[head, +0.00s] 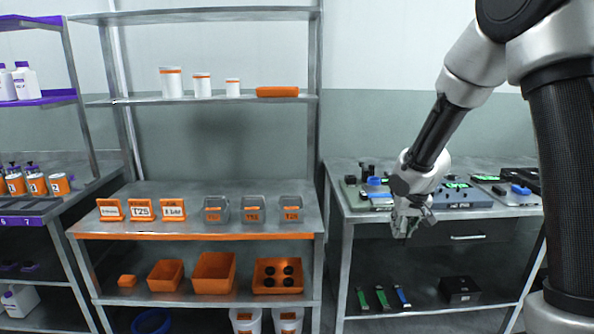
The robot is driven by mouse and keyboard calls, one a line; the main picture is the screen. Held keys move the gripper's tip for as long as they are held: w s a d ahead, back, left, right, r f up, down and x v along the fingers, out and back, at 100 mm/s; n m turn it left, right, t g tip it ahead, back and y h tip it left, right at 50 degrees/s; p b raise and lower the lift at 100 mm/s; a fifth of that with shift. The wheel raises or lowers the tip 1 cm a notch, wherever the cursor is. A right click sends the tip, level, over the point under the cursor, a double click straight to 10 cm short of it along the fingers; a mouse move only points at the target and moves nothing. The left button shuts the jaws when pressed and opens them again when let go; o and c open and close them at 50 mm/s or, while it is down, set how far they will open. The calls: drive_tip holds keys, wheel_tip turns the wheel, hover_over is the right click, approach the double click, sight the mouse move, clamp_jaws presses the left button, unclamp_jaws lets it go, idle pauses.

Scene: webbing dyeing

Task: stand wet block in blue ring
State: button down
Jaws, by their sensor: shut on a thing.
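My gripper (403,226) points down in front of the right-hand bench's front edge. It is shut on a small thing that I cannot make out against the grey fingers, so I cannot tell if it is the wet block. A round blue thing (374,181) lies at the left of the bench top, left of my gripper. A second blue piece (520,189) lies at its right end. A larger blue ring-shaped thing (152,321) is low under the middle rack, partly cut off by the frame. I cannot tell which is the task's blue ring.
The metal bench (344,210) carries devices with green displays, dark bottles and small boxes. Its lower shelf holds coloured strips (381,298) and a black box (460,290). The middle rack (200,236) holds labelled signs, grey bins and orange trays. My arm hides part of the bench.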

drive_tip(key=shift+x, duration=1.15)
drive_tip(key=shift+w+a+f, duration=0.2)
drive_tip(key=shift+a+f, duration=0.1)
drive_tip(key=shift+f, duration=0.3)
idle(0.3)
